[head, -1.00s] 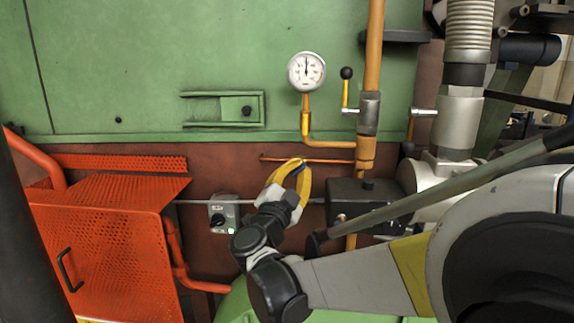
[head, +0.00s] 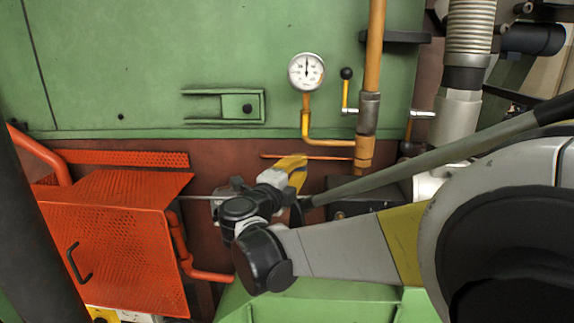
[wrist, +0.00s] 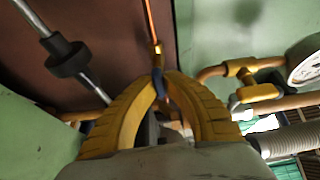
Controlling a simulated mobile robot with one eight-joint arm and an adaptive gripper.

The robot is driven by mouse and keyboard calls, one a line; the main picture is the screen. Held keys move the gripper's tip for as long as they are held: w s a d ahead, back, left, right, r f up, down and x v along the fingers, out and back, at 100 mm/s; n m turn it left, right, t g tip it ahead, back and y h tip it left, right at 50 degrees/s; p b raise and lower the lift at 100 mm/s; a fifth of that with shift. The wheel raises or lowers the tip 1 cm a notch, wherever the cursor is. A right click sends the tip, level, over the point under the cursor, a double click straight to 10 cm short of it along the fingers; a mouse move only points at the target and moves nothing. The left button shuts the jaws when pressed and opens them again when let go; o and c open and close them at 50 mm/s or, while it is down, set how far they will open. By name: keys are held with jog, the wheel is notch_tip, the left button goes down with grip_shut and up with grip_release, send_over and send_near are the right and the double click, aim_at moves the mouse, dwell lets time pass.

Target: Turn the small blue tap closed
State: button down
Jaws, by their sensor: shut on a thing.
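The small blue tap (wrist: 158,84) shows in the wrist view as a bit of blue between the tips of my yellow fingers, at the end of a thin orange pipe (wrist: 151,25). My gripper (wrist: 158,76) is shut on it. Most of the tap is hidden by the fingers, so I cannot tell its handle angle. In the head view my gripper (head: 298,161) is at the left part of the thin orange pipe (head: 325,158), in front of the brown wall. The tap is hidden there by the fingers.
A pressure gauge (head: 307,72) and a black-knobbed yellow lever (head: 346,90) are above right of my gripper. An orange mesh guard (head: 110,230) stands at the left. A metal rod with a black collar (wrist: 69,60) passes close by at left in the wrist view.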

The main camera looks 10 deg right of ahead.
dwell(0.4)
jog(key=c, duration=1.5)
grip_release()
jog(key=v, duration=1.2)
jog(key=shift+r, duration=0.2)
